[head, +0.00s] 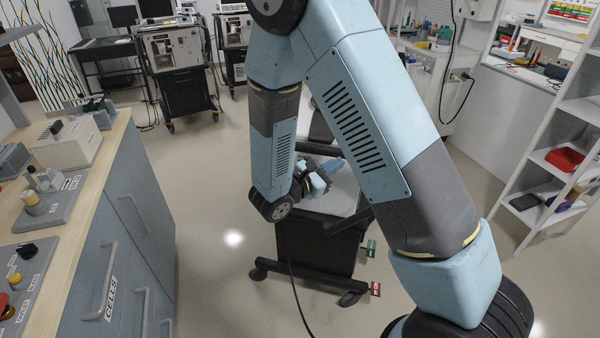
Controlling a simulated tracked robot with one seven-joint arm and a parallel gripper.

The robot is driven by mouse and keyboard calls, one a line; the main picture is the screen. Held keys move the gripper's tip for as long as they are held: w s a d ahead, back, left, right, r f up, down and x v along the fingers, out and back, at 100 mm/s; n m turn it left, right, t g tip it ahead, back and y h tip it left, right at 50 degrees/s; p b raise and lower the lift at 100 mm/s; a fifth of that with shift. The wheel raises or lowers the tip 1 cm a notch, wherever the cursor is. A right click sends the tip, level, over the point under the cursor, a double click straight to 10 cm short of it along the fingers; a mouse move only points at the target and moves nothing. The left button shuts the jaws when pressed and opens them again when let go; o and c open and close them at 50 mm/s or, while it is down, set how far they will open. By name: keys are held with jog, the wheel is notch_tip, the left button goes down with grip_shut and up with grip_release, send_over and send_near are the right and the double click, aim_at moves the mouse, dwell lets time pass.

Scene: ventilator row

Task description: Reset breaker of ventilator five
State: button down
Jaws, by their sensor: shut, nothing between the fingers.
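A ventilator cart (315,248) with a black cabinet and wheeled base stands on the floor below my arm. My arm hides much of its top. Whether it is ventilator five cannot be told, since no number can be read. No breaker can be made out on it. My gripper (328,172) is over the cart's grey top, small and partly covered by my wrist. It is shut, with nothing seen in it. Two more ventilators stand at the back, one left (172,50) and one beside it (234,30), with their breakers not discernible.
A wooden-topped counter (110,150) with several devices and grey drawers runs along the left. A white shelf unit (545,170) with a red bin (566,158) stands at the right. Green and red tags (374,289) stick out low beside the cart. Open floor (215,190) lies between counter and cart.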

jog(key=s+a+f+n+t+y, duration=0.1)
jog(key=a+f+n+t+y, duration=0.6)
jog(key=a+f+n, duration=0.3)
jog(key=a+f+y, duration=0.1)
jog(key=a+f, duration=0.2)
jog(key=shift+t, duration=0.3)
jog(key=x, duration=1.4)
jog(key=shift+a+f, duration=0.15)
jog(key=shift+a, duration=0.1)
